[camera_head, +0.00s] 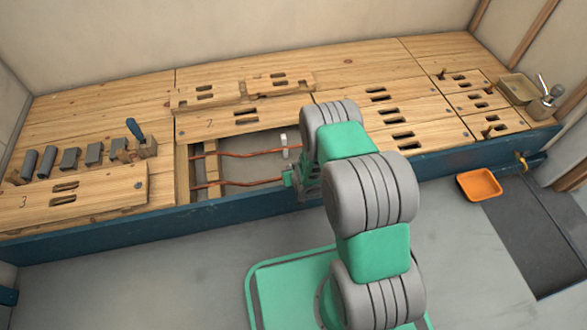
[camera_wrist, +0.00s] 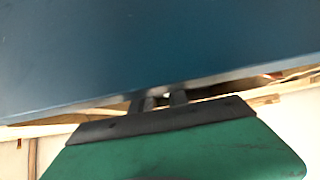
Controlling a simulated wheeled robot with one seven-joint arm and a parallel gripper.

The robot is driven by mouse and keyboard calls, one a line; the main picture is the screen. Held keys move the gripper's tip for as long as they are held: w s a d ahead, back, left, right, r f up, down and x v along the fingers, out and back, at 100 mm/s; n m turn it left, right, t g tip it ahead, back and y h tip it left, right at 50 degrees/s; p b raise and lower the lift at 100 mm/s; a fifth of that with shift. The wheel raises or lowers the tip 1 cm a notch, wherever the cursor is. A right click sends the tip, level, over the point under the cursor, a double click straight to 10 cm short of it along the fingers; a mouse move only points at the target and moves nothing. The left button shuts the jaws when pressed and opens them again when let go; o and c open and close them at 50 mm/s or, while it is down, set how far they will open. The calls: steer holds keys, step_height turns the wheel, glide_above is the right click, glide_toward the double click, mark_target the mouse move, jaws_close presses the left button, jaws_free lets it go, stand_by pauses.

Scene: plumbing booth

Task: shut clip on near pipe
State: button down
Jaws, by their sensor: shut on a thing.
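The near copper pipe (camera_head: 235,184) runs left to right across the open bay in the bench. My gripper (camera_head: 297,178) is low at its right part, by the bench's front edge, and my arm hides part of the bay there. In the wrist view my gripper's dark fingers (camera_wrist: 160,99) reach under a blue edge and close on a small pale thing, which looks like the near pipe's clip. Most of it is hidden, so I cannot tell its shape. The far copper pipe (camera_head: 245,154) lies behind, with a pale upright clip (camera_head: 284,145) at it.
The blue front beam (camera_head: 235,208) of the bench fills the upper wrist view (camera_wrist: 140,50). A loose slotted board (camera_head: 75,195) and several grey blocks lie at left, near a blue-handled tool (camera_head: 134,129). An orange tray (camera_head: 480,185) sits on the floor at right.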

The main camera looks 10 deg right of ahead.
steer(key=c, duration=1.3)
jaws_free()
steer(key=p+v, duration=0.4)
steer(key=v, duration=0.3)
steer(key=shift+s+r, duration=0.25)
steer(key=shift+s, duration=0.05)
